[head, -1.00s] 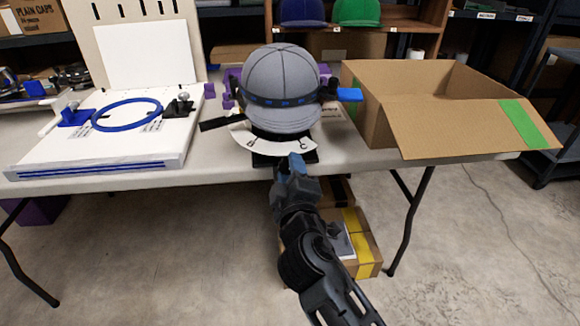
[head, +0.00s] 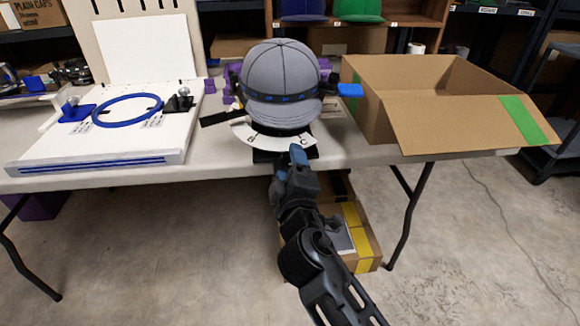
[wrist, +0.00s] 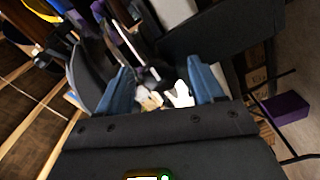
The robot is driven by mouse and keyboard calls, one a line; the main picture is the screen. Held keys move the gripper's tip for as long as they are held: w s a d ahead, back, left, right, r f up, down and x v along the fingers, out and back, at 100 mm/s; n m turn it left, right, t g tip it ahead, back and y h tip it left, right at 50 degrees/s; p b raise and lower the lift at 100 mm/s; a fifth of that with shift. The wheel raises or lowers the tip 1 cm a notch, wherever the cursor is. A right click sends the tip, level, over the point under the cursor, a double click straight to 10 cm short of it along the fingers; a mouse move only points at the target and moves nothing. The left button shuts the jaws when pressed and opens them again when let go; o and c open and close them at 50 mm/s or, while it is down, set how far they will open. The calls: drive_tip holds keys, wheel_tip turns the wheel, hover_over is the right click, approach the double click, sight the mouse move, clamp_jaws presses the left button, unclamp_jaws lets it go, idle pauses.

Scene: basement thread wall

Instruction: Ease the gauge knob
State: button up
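A grey cap (head: 281,75) with a blue-marked dark band sits on a stand above the table's front edge. Below its brim is a white curved dial plate (head: 272,138) with dark letters, on a black base. A blue-ended lever (head: 350,90) sticks out at the cap's right and a black handle (head: 220,117) at its left. I cannot tell which part is the gauge knob. My gripper (head: 298,153) is at the front of the dial plate; contact is unclear. In the wrist view, its blue fingers (wrist: 160,88) are apart, with pale and dark parts seen between and beyond them.
A white board with a blue hoop (head: 128,109) lies on the table (head: 210,165) at left. An open cardboard box (head: 375,115) stands at right, its flap toward me. A yellow-taped box (head: 358,245) is on the floor below. Shelves stand behind.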

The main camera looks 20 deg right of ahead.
drive_tip(key=v, duration=0.7)
drive_tip(key=shift+s, duration=0.35)
drive_tip(key=shift+a, duration=0.1)
